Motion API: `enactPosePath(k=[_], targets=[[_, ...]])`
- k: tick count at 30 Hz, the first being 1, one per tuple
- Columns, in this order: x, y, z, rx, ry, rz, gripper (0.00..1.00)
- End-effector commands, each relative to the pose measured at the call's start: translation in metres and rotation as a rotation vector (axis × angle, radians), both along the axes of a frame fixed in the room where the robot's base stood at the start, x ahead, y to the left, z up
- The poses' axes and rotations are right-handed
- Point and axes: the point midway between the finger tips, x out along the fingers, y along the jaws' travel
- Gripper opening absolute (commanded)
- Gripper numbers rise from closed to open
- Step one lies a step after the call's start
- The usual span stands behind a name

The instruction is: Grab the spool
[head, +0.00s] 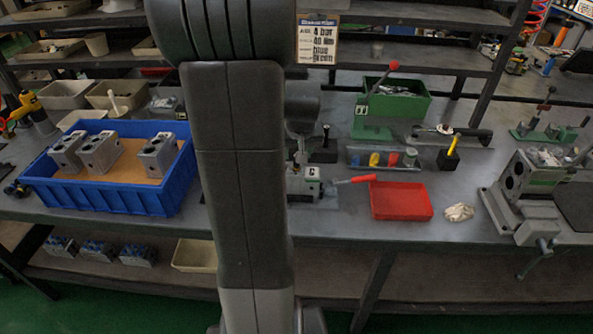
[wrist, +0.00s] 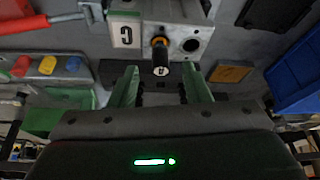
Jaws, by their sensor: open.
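The valve block (wrist: 190,25), a grey metal block with a white label, sits at the top of the wrist view; it also shows on the bench in the head view (head: 311,173), partly hidden by my arm. The spool (wrist: 160,52), a short rod with an orange ring and a dark end, sticks out of the block's face beside an open round bore. My gripper (wrist: 161,77) is open, with one green finger on each side of the spool's outer end. The fingers look apart from it; the exact depth is hard to tell.
A red tray (head: 402,213) lies right of the block, near a red-handled lever (head: 350,180). A blue crate (head: 107,204) with several metal blocks stands at left. A rack with coloured plugs (head: 377,171) and a green bin (head: 393,119) stand behind.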

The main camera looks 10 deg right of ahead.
Motion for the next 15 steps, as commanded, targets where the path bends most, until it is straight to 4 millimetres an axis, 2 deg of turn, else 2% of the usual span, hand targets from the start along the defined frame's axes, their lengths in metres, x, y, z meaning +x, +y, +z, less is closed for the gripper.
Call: enactPosePath(k=[6, 15], targets=[[0.010, 0.000, -0.023, 0.000, 0.002, 0.000, 0.43], [0.012, 0.000, -0.027, 0.000, 0.001, 0.000, 0.43]])
